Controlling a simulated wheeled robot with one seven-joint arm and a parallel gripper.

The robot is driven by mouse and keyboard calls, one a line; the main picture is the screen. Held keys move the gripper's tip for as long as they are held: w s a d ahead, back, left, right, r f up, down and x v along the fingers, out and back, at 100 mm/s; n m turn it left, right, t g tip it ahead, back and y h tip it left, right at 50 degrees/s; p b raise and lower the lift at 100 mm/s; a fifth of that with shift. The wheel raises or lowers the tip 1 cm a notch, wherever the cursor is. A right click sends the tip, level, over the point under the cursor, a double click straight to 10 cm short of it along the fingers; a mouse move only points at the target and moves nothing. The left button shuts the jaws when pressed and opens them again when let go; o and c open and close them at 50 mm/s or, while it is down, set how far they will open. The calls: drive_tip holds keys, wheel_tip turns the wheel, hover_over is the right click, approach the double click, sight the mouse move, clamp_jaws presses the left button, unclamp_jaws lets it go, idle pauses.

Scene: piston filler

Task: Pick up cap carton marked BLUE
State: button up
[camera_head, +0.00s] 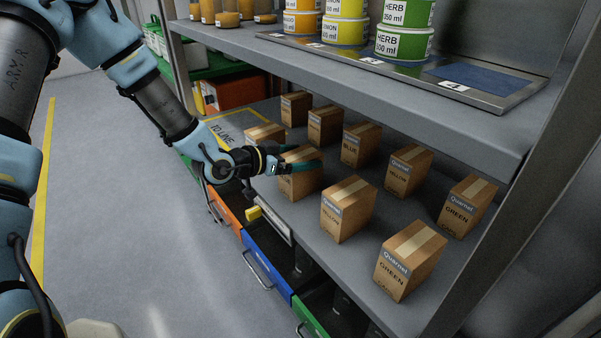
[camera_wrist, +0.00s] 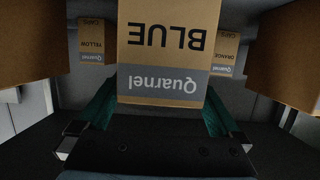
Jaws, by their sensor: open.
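A brown cap carton marked BLUE (camera_wrist: 165,50) fills the middle of the wrist view, with its lettering upside down and a grey Quarnel band. In the head view this carton (camera_head: 300,184) stands in the front row on the shelf, its label hidden by my gripper. My gripper (camera_head: 305,159) is open, its teal fingers on either side of the carton. In the wrist view the fingers of my gripper (camera_wrist: 160,110) flank the carton's near end; I cannot tell if they touch it. A second carton marked BLUE (camera_head: 356,147) stands behind in the back row.
Yellow (camera_head: 346,210) and green (camera_head: 408,262) cartons stand to the right in the front row. Another carton (camera_head: 265,134) stands close on the left. An upper shelf (camera_head: 400,95) with tubs overhangs the cartons. An open blue drawer (camera_head: 268,262) sits below the shelf edge.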

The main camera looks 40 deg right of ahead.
drive_tip(key=shift+c, duration=0.4)
clamp_jaws()
idle(0.4)
